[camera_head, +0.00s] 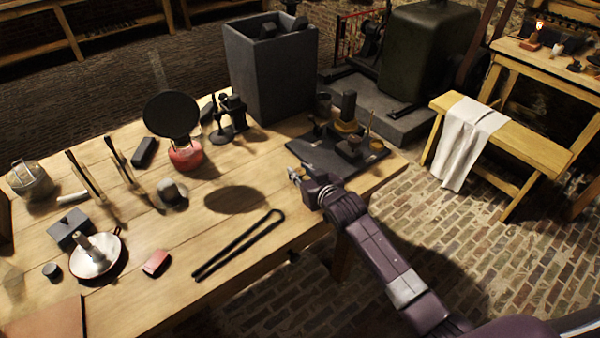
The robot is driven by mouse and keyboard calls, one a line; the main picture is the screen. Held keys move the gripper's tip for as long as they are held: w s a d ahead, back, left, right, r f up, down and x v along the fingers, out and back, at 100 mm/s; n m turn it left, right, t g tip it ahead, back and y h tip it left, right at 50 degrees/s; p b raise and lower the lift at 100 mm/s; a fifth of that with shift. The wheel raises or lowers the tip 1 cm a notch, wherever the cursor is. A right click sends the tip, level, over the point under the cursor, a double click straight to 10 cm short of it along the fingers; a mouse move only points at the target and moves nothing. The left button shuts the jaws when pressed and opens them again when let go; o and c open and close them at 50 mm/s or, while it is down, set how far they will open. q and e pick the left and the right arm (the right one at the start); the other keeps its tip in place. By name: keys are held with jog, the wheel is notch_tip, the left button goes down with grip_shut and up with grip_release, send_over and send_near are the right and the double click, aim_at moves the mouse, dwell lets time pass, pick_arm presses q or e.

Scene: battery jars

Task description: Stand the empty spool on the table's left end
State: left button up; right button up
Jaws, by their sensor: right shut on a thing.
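My right gripper (297,174) is over the table's right part, at the left edge of a dark tray (312,157). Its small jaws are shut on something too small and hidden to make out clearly. I cannot pick out the empty spool for certain. A grey piece with a short round body on a wider base (172,192) stands mid-table, well left of the gripper. My left gripper is not in view.
A white pan with a candle (95,255), a red block (157,262) and a long black loop (238,245) lie near the front. A black disc (171,114) stands over a red base (186,156).

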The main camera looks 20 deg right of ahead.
jog(key=shift+f, duration=0.2)
jog(key=shift+f, duration=0.15)
jog(key=o, duration=0.9)
jog(key=shift+o, duration=0.2)
jog(key=v, duration=1.2)
